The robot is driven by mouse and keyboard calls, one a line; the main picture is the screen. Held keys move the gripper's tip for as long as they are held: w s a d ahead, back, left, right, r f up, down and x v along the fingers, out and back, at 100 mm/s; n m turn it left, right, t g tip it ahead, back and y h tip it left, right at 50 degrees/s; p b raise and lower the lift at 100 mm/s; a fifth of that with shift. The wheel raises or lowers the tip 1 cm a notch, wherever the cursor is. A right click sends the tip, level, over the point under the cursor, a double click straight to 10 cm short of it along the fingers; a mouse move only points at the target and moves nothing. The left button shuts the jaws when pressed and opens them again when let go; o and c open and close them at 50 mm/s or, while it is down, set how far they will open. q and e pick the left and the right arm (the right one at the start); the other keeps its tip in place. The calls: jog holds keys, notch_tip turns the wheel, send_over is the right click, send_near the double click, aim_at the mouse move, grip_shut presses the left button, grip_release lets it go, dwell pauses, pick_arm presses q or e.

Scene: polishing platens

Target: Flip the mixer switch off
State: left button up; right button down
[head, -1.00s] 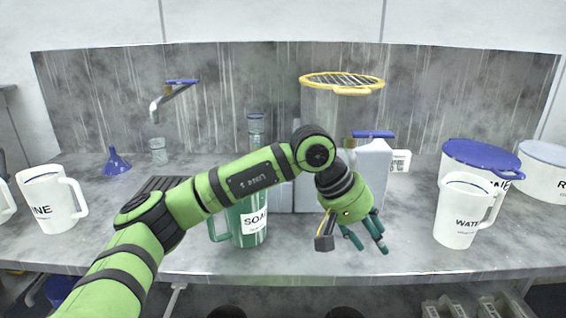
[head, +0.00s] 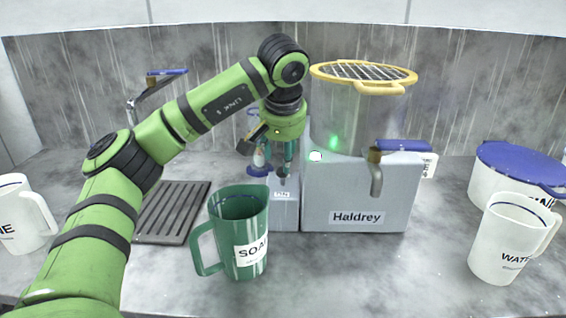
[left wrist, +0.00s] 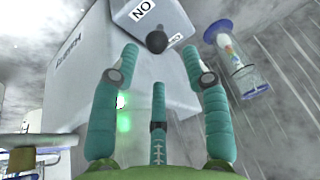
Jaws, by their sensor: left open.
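The mixer (head: 385,195) is a grey box marked Haldrey, with a steel tank and a yellow grid lid. A green light glows on it and also shows in the left wrist view. A smaller grey switch box (head: 284,212) with an ON label adjoins its left side. The dark round switch knob (left wrist: 156,41) stands out from this box in the left wrist view, beyond the fingertips. My left gripper (head: 278,168) is open and points down in front of the switch box's top. Its teal fingers (left wrist: 168,62) hold nothing. My right gripper is out of view.
A green SOAP jug (head: 238,240) stands in front of the switch box, below my gripper. A tap spout (head: 376,180) with a blue handle juts from the mixer's front. A drain grid (head: 172,212) lies left. A white water jug (head: 505,245) stands right.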

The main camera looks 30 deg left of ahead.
aim_at(282, 169)
pick_arm(q)
jog(key=shift+w+a+f, duration=0.1)
jog(key=shift+w+f, duration=0.05)
jog(key=shift+f, duration=0.25)
notch_tip(282, 169, down, 3)
jog(key=shift+w+a+r, duration=0.1)
jog(key=shift+x, duration=1.15)
jog(key=shift+w+a, duration=0.15)
jog(key=shift+w, duration=0.1)
grip_shut()
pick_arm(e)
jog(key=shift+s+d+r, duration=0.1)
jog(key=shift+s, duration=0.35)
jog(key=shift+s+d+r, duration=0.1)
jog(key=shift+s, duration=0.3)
